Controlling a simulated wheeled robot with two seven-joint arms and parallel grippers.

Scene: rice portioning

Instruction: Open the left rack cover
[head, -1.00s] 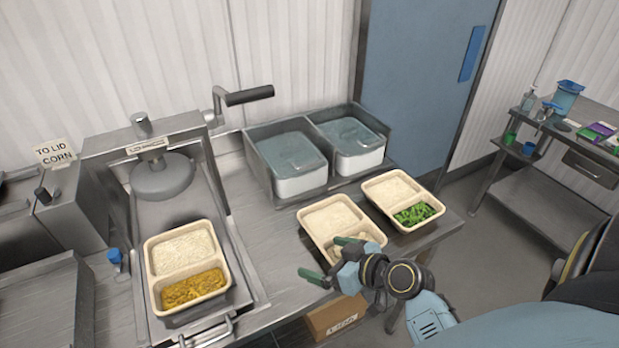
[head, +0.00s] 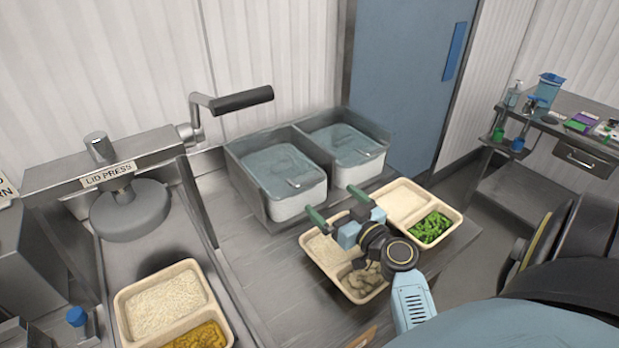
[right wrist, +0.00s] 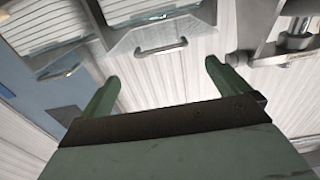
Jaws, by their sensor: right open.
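The left rack cover (head: 283,165) is a translucent blue-grey lid with a small handle (head: 294,183). It lies shut over the white left bin (head: 300,203) of the metal rack. In the right wrist view a bar handle (right wrist: 160,48), apparently this cover's, shows above the gap between my fingers. My right gripper (head: 337,205) is open and empty, in front of the rack and above the trays. Its green fingers also show apart in the right wrist view (right wrist: 161,74), with the handle not between them. My left gripper is not in view.
The right rack cover (head: 342,140) is also shut. Two food trays, one with dumpling-like pieces (head: 312,250) and one with greens (head: 455,213), lie below my right gripper. The lid press (head: 130,205) and a rice tray (head: 122,310) are at left. Bare counter (head: 240,245) lies between.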

